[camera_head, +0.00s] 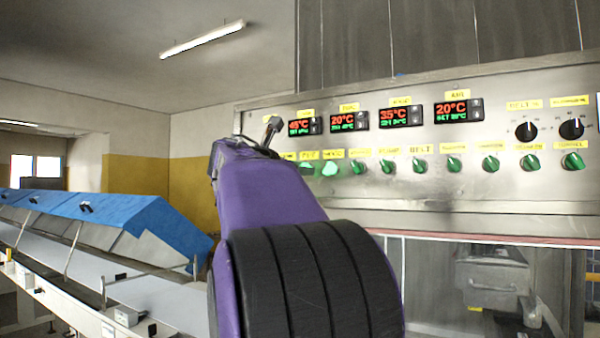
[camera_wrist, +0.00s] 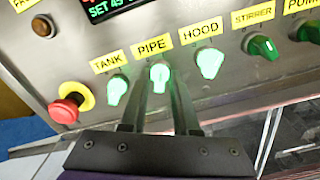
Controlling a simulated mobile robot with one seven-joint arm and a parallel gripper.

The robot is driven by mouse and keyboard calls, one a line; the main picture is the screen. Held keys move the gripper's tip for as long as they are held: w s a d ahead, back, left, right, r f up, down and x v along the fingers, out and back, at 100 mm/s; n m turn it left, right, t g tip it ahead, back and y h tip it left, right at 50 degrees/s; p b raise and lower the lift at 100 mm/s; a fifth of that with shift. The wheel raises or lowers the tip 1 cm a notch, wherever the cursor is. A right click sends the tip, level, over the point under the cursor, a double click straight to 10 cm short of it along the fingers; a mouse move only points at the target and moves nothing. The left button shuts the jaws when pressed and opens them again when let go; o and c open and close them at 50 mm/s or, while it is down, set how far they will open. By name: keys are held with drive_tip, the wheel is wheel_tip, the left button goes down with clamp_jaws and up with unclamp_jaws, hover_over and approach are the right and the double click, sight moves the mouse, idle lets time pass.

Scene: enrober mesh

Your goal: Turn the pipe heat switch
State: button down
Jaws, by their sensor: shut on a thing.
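The pipe heat switch (camera_wrist: 159,75) is a brightly lit green knob under the yellow PIPE label (camera_wrist: 152,47) in the wrist view. My gripper (camera_wrist: 157,88) reaches up from below, one finger on each side of this knob, and is shut on it. The fingers partly hide its lower part. In the head view my purple arm covers most of the gripper, and a glowing green knob (camera_head: 306,168) shows beside it. The tank switch (camera_wrist: 117,90) to the left and the hood switch (camera_wrist: 209,62) to the right also glow green.
Darker green stirrer (camera_wrist: 264,46) and pump (camera_wrist: 308,30) knobs lie further right. A red emergency button (camera_wrist: 64,111) on a yellow ring is at the left. Temperature displays (camera_head: 401,116) sit above the switches. A conveyor with blue covers (camera_head: 165,225) stands at the left.

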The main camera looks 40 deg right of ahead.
drive_tip(key=shift+m, duration=0.6)
drive_tip(key=c, duration=0.9)
unclamp_jaws()
